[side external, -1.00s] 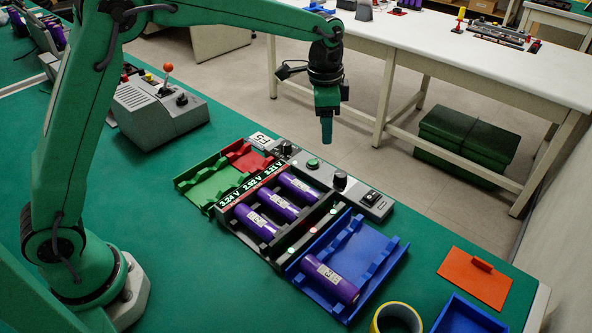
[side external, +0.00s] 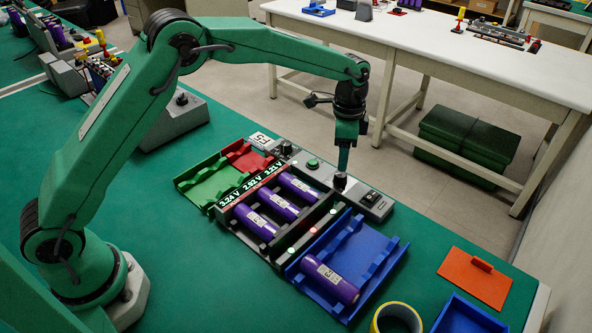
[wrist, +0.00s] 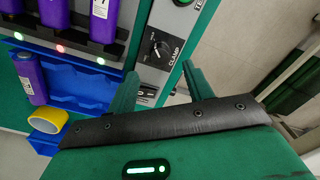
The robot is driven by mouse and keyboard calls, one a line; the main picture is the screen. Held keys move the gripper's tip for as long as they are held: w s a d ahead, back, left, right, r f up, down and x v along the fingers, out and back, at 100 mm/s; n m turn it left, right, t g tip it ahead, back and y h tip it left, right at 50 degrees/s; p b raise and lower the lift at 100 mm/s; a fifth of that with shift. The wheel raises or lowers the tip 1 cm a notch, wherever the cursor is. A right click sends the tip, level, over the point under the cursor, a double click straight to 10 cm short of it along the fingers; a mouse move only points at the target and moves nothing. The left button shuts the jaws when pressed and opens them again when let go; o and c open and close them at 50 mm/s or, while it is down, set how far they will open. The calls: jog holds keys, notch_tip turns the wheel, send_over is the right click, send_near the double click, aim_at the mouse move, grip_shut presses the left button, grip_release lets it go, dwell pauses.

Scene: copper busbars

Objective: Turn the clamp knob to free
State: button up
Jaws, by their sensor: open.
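The clamp knob (wrist: 161,47) is a black round knob with a white pointer mark, on a grey panel beside the word CLAMP in the wrist view. It also shows in the side view (side external: 340,181) at the panel's middle. My gripper (side external: 342,170) is directly above the knob, its fingers pointing down. In the wrist view my gripper (wrist: 160,70) is open, with one green finger on each side and nothing between them. The knob appears just beyond the fingertips. I cannot tell whether the fingertips touch it.
A black holder (side external: 232,222) with several purple cells lies left of the panel. A blue tray (side external: 375,262) with one cell is in front. A green button (side external: 312,163) and a black rocker switch (side external: 371,197) flank the knob. Yellow tape (side external: 397,318) lies near the front.

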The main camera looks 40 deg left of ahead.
aim_at(341, 174)
jog(key=shift+f, duration=3)
jog(key=c, duration=1)
jog(key=shift+o, duration=0.2)
